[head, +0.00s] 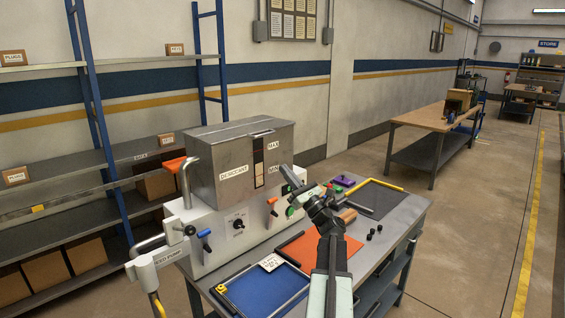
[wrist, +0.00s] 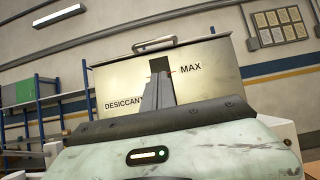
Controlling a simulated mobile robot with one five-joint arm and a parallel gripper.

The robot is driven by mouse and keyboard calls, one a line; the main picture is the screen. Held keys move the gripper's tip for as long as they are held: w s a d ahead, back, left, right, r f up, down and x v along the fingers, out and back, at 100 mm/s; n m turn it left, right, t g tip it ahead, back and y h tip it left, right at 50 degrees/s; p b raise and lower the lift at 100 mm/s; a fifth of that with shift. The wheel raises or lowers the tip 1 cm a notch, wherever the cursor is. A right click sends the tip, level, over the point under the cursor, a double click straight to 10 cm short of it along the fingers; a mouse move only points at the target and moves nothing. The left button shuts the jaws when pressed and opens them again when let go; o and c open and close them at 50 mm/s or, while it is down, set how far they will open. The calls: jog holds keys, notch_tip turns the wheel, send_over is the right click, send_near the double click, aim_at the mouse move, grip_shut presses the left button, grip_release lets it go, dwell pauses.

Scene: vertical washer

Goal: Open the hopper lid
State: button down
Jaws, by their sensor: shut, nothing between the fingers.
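The hopper is a grey metal box (head: 215,180) with "DESICCANT" and "MAX" labels and a dark sight window on its front. Its lid (head: 225,135) lies flat and closed on top. A lid handle (head: 262,133) sits at the lid's right edge; it also shows in the wrist view as a bar (wrist: 153,42) above the hopper front (wrist: 115,82). My gripper (head: 286,170) is shut and empty, beside the hopper's labelled face and below the handle's height. In the wrist view the gripper's tips (wrist: 160,80) overlap the sight window, so contact is unclear.
The hopper stands on a white machine (head: 215,240) with levers and knobs. A grey bench holds an orange mat (head: 318,250), a blue tray (head: 262,292) and small black parts. Blue-framed shelves (head: 60,180) stand left. Open floor lies right.

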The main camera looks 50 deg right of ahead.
jog(key=w+r+p, duration=0.7)
jog(key=r, duration=0.1)
jog(key=shift+d, duration=0.25)
jog(key=shift+w, duration=0.1)
